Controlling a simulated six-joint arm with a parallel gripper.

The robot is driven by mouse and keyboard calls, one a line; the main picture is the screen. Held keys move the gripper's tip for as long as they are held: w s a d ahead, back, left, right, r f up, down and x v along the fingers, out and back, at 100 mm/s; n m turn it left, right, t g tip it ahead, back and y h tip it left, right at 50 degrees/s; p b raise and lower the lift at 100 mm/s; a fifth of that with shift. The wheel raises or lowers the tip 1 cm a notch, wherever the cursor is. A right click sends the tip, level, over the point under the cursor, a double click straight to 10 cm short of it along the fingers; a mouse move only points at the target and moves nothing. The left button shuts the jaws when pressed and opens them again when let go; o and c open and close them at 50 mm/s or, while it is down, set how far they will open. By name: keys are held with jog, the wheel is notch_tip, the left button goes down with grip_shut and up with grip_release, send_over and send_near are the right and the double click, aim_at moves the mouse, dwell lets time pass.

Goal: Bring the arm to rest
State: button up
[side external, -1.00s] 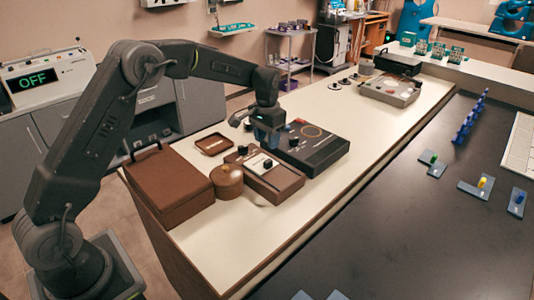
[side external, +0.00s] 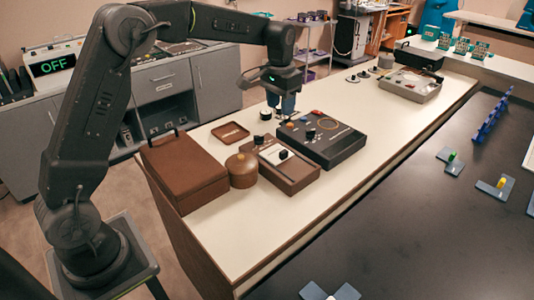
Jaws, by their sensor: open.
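My gripper (side external: 283,116) points down from the raised arm, above the back left corner of the black device (side external: 338,148) on the cream counter. Its jaws look small at this distance, and I see nothing held between them. I cannot tell whether the fingertips touch the device or hang just above it. A small dark round knob (side external: 266,114) stands on the counter just left of the gripper.
A brown box (side external: 184,170), a round brown pot (side external: 241,170), a brown device (side external: 290,172) and a small brown tray (side external: 230,132) sit close by. A grey device (side external: 409,86) stands farther back. The counter's front strip (side external: 330,195) is clear.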

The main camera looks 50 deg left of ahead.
jog(key=s+d+r+t, duration=0.2)
jog(key=s+d+r, duration=0.1)
jog(key=s+r, duration=0.5)
jog(key=s+d+f+t, duration=0.1)
jog(key=s+d, duration=0.1)
jog(key=s, duration=0.9)
jog(key=s+d+f+t, duration=0.1)
jog(key=s+f+t, duration=0.1)
jog(key=s, duration=1)
jog(key=shift+d, duration=0.35)
